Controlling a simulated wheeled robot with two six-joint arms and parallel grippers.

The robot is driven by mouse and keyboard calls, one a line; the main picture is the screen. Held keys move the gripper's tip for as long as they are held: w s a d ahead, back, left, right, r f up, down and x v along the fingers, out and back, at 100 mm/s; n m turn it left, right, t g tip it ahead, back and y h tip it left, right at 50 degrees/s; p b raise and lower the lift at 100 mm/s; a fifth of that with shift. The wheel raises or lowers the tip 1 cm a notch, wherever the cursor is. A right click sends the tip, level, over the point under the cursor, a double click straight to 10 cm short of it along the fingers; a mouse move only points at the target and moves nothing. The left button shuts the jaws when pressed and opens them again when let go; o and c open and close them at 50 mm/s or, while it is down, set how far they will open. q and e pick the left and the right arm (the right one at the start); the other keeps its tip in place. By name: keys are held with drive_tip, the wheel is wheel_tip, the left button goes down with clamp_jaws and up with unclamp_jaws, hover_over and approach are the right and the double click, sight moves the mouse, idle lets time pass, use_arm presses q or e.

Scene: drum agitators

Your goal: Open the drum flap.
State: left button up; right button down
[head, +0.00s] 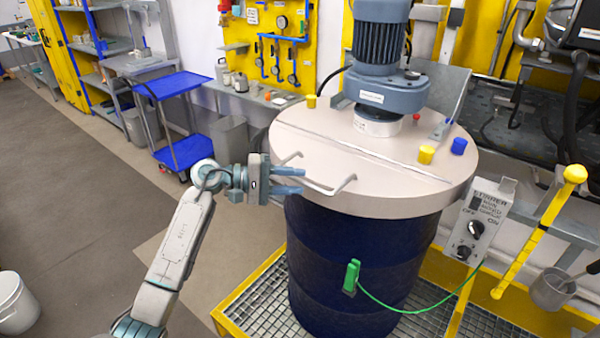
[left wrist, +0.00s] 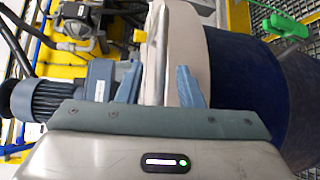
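The drum (head: 350,260) is dark blue with a pale beige lid (head: 420,200). The front part of the lid, the flap (head: 350,160), lies flat and closed along a straight seam. A light bar handle (head: 322,188) stands at its front left edge. My left gripper (head: 303,181) is beside the handle's left end, its blue-grey fingers apart, one above the other, pointing right. The left wrist view shows both fingers (left wrist: 160,82) spread in front of the lid's edge (left wrist: 192,35). My right gripper is out of view.
A blue-grey motor (head: 382,60) stands on the lid's rear part. Yellow and blue caps (head: 426,155) sit at the lid's right. A green clamp (head: 351,276) with a cable grips the drum's front. A control box (head: 474,222) stands at right.

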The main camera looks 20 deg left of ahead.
use_arm(q)
drive_tip(key=shift+p+x, duration=0.3)
drive_tip(key=shift+x, duration=0.7)
clamp_jaws()
